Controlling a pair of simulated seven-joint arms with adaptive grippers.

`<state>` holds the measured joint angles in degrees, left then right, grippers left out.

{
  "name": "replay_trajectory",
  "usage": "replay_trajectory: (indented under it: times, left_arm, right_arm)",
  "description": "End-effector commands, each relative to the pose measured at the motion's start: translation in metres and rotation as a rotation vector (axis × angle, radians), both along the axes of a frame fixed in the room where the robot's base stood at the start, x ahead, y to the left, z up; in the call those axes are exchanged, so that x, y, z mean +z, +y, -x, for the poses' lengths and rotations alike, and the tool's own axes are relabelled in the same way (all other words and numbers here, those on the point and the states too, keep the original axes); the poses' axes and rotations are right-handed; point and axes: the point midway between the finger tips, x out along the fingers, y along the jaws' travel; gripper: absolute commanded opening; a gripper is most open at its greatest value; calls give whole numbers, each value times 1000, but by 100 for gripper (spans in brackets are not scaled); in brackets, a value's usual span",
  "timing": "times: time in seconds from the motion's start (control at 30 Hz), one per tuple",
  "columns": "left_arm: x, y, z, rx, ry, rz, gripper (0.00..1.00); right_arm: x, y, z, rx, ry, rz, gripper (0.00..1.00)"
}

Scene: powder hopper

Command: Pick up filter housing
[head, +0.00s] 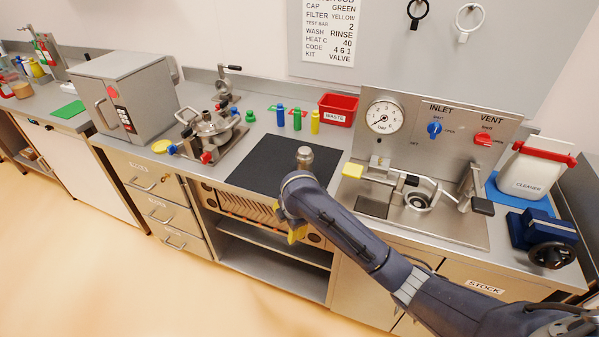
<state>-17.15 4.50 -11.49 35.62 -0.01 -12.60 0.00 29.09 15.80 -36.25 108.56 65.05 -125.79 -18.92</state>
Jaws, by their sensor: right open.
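A small steel cylinder with a rounded top (305,155) stands on the black mat (265,160), its lower part hidden behind my right wrist; it may be the filter housing, but I cannot tell for sure. My right gripper (296,234), with yellow fingers, hangs at the counter's front edge, in front of and below the cylinder. It is open, and I see nothing in it. My left gripper is not in view.
A steel clamped vessel (208,128) stands left of the mat. Blue, green and yellow small bottles (297,119) and a red waste bin (338,109) stand behind it. A gauge panel (435,125) with a steel fixture is at right. An open shelf (270,255) lies below.

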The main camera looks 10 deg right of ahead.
Motion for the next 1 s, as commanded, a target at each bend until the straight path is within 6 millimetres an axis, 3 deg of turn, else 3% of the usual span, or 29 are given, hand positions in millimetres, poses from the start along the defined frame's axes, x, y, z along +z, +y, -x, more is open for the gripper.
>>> replay_trajectory:
  times: [0.27,0.7,0.9,1.0]
  left_arm:
    - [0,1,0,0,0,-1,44]
    - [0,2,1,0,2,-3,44]
    - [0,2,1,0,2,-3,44]
    - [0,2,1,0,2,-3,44]
  right_arm:
    - [39,-4,-33,142,15,106,71]
    - [164,-44,-102,453,82,405,71]
    - [209,-63,-118,529,109,490,71]
    - [222,-68,-121,550,118,515,71]
